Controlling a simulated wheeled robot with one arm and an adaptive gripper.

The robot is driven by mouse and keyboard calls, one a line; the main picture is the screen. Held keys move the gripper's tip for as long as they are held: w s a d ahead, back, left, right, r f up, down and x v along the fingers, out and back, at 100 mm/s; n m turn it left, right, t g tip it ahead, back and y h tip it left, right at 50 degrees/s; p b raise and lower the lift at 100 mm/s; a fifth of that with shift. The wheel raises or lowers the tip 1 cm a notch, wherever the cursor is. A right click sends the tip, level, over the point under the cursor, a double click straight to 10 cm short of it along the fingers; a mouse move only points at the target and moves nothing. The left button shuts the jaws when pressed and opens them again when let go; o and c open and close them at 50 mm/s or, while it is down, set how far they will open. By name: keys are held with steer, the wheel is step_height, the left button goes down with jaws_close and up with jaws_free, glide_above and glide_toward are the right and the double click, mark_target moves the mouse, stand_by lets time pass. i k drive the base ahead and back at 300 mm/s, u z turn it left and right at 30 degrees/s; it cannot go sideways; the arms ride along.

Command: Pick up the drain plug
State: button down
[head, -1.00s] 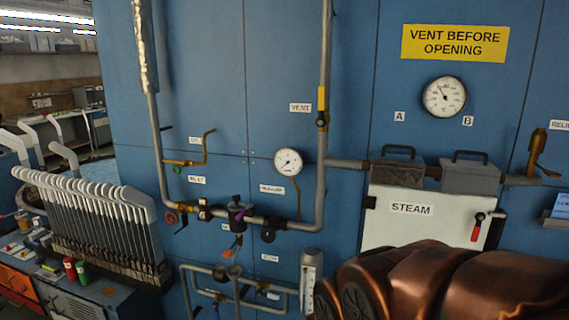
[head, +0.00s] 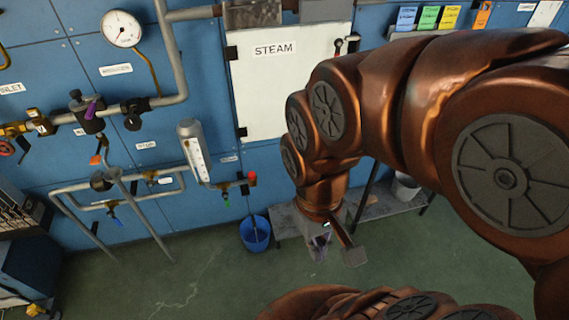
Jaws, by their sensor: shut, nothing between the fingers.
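I cannot pick out the drain plug for certain in the head view. A short pipe fitting (head: 234,185) with a red cap and a green part sticks out below the grey cylinder with a scale (head: 194,150); I cannot tell whether the plug is there. My gripper (head: 322,248) hangs at the end of my copper arm, low in front of the bench. It is shut and empty. Its fingertips are small and partly hidden by my wrist. It is right of the blue bucket and apart from it in the picture.
A blue bucket (head: 256,234) stands on the green floor (head: 180,275) against the blue wall. A low grey bench (head: 288,222) runs behind my gripper, with a pale bucket (head: 404,190) near its right end. Pipes and valves line the wall at left. The floor at lower left is mostly clear.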

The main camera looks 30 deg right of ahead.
mark_target(251, 175)
steer(key=z, duration=0.1)
steer(key=k, duration=0.5)
steer(key=z, duration=1.1)
steer(key=i, duration=0.9)
steer(key=u, duration=2.65)
